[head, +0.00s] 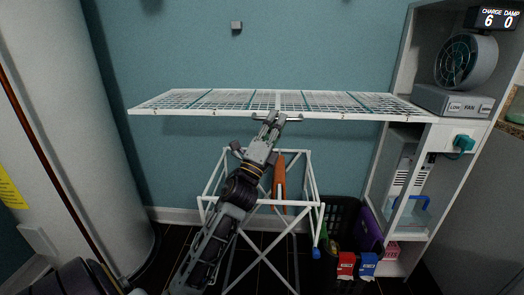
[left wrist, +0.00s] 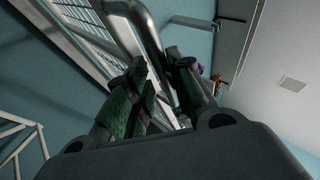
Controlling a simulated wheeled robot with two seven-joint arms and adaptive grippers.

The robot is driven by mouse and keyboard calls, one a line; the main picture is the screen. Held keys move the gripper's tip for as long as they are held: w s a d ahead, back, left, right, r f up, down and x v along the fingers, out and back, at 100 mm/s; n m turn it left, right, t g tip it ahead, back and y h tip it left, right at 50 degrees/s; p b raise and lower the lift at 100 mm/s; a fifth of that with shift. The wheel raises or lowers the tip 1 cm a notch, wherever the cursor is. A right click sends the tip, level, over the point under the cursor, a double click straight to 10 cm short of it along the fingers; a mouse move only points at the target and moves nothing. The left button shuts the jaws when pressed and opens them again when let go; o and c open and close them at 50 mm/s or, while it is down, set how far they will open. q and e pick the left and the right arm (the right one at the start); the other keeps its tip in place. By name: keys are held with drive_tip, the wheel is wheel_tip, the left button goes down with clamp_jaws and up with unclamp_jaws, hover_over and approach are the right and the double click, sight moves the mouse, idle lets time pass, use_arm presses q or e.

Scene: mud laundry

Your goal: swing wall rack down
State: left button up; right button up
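The wall rack (head: 230,100) is a long white wire-grid panel with teal strips. In the head view it juts out roughly level from the blue wall, above a white frame. A small bar handle (head: 293,119) hangs under the middle of its front edge. My left gripper (head: 275,119) reaches up to this handle from below. In the left wrist view the rack grid (left wrist: 85,25) is at the upper left, and the tube of the handle (left wrist: 147,35) runs between the left gripper's fingers (left wrist: 164,75), which close in on it. The fingers' contact is partly hidden. My right gripper is out of view.
A white folding frame (head: 312,180) stands below the rack with an orange item (head: 279,180) by it. A white shelf unit (head: 435,190) with a fan (head: 465,62) is close at right. A large pale cylinder (head: 85,130) stands left. A dark basket (head: 343,217) is on the floor.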

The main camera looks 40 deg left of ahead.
use_arm(q)
drive_tip(key=v, duration=1.1)
drive_tip(key=shift+s+h, duration=0.25)
drive_tip(key=shift+h, duration=0.05)
drive_tip(key=shift+f, duration=0.15)
idle(0.8)
